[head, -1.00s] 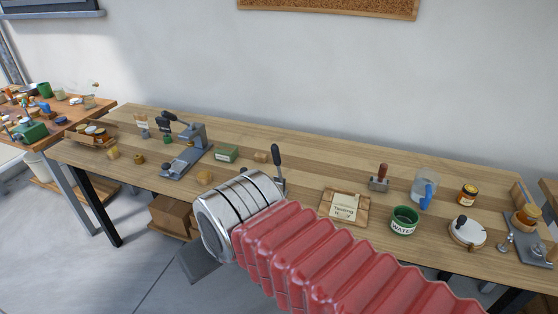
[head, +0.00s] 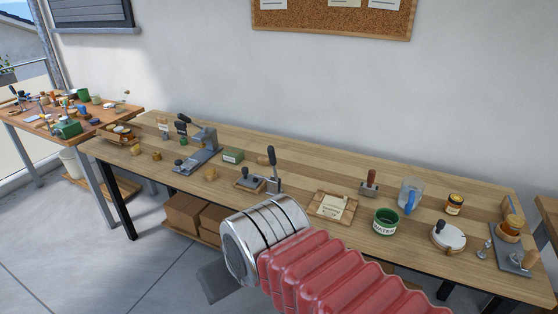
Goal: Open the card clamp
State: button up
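A small clamp (head: 273,184) with an upright black-knobbed lever stands near the front edge of the long wooden bench, at the middle of the head view. A dark flat block (head: 249,182) sits at its left side. I take this to be the card clamp, though no label shows. A wooden board with a lettered card (head: 332,206) lies to its right, apart from it. My arm's silver, red-sleeved part shows in front of the bench, below the clamp in the picture. My gripper's fingers are not visible.
To the right are a wooden-handled stamp (head: 369,184), a green WATER tin (head: 385,221), a clear jug (head: 410,193) and a white lidded pot (head: 448,236). The bench's back strip is mostly clear.

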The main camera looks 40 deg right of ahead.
aim_at(271, 151)
jog(key=z, duration=0.3)
jog(key=i, duration=1.35)
